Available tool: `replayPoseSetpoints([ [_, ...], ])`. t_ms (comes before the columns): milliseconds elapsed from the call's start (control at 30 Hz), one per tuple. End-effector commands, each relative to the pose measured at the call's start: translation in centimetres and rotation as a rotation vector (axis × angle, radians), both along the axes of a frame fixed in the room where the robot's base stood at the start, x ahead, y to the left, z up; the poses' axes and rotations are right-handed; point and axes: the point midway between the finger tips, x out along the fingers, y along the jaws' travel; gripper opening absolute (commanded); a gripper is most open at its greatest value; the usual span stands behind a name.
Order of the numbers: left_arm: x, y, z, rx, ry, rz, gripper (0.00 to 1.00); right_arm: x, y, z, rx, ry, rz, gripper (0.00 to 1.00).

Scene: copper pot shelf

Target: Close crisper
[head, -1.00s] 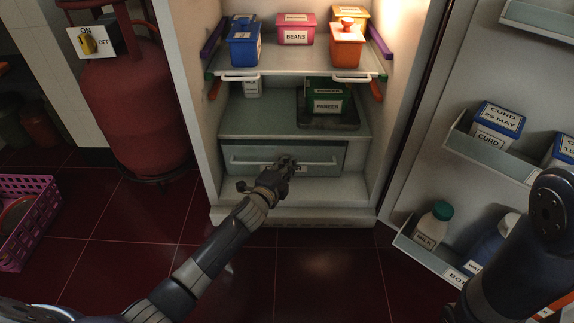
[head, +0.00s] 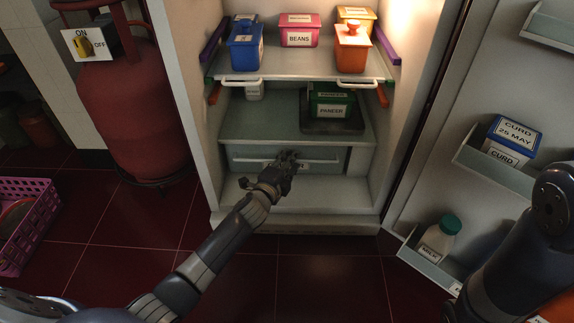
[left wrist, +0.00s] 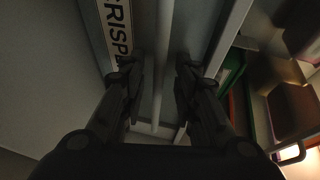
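The crisper (head: 325,167) is a grey drawer with a pale bar handle, low in the open fridge under a glass shelf. Its front stands back from the fridge's front edge, with bare floor before it. My left gripper (head: 287,158) is at the drawer front, over the handle's middle. In the left wrist view, the left gripper's fingers (left wrist: 158,78) are apart on either side of the handle bar (left wrist: 162,50), with gaps showing. The crisper label (left wrist: 118,30) is beside one finger. My right arm is at the right; its gripper is out of view.
A paneer box (head: 331,106) sits on a dark tray on the shelf above. The open fridge door (head: 490,90) at right holds curd (head: 512,140) and milk (head: 437,238). A red gas cylinder (head: 127,110) and pink basket (head: 28,215) stand left.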

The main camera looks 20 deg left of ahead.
Motion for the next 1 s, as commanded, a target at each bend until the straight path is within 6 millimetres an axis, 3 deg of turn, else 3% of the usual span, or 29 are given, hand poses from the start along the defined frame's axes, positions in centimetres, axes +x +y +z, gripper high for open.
replayPoseSetpoints([
  [267, -2.7, 0.3, 0.3, 0.002, 0.002, -0.001, 0.29, -0.1, 0.0, 0.0, 0.000, -0.002, 0.000, 0.00],
  [700, -10.3, 1.2, 1.7, 0.001, 0.003, 0.001, 0.29, -0.1, 0.0, 0.0, -0.001, -0.003, 0.000, 0.00],
  [1000, -11.7, 1.4, 2.1, 0.001, 0.002, 0.001, 0.29, -0.1, 0.0, 0.0, -0.002, -0.004, 0.000, 0.00],
])
